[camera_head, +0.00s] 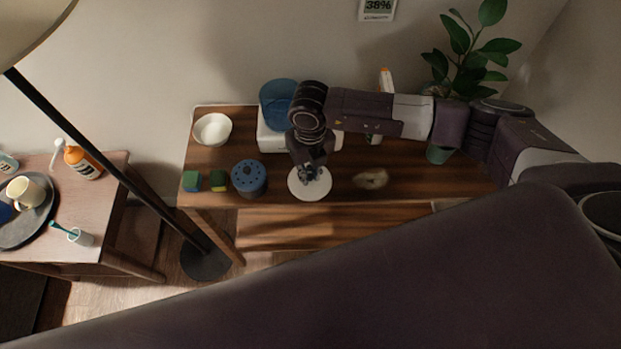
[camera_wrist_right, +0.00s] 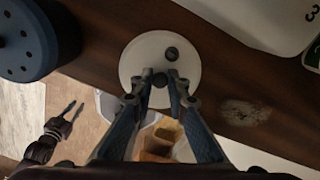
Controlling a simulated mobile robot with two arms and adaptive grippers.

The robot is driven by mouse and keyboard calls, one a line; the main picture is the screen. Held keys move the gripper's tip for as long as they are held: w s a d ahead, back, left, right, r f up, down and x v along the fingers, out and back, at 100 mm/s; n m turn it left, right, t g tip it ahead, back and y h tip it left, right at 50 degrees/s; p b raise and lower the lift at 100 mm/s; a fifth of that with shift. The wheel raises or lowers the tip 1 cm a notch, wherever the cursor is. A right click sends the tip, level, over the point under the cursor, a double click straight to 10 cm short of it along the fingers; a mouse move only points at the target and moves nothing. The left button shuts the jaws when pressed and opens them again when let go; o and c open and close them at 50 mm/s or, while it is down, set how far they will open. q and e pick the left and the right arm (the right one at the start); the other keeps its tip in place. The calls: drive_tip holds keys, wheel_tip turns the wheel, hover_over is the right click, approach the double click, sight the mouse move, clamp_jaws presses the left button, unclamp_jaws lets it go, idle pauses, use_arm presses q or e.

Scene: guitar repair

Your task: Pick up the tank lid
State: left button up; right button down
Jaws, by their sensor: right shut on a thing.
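The tank lid, a white round disc (camera_head: 310,190) with a dark knob and a dark spot, is at the front middle of the wooden table. It also shows in the right wrist view (camera_wrist_right: 140,52). My right gripper (camera_head: 312,173) reaches down over it from above. Its fingers (camera_wrist_right: 160,82) are closed around the dark knob. I cannot tell whether the disc touches the table. A translucent blue tank (camera_head: 280,103) stands on a white base behind my right wrist. My left gripper (camera_wrist_right: 72,111) shows small at the lower left of the right wrist view, its two thin fingers apart and empty.
A blue holed cylinder (camera_head: 249,178) stands left of the lid, with small green-blue blocks (camera_head: 191,181) beyond it. A pale patch (camera_head: 371,179) lies to the right. A white bowl (camera_head: 212,129) is at the back left. A lamp pole (camera_head: 110,165) crosses the left side.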

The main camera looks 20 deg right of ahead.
drive_tip(key=shift+s+d+f, duration=0.1)
drive_tip(key=shift+s+f, duration=0.15)
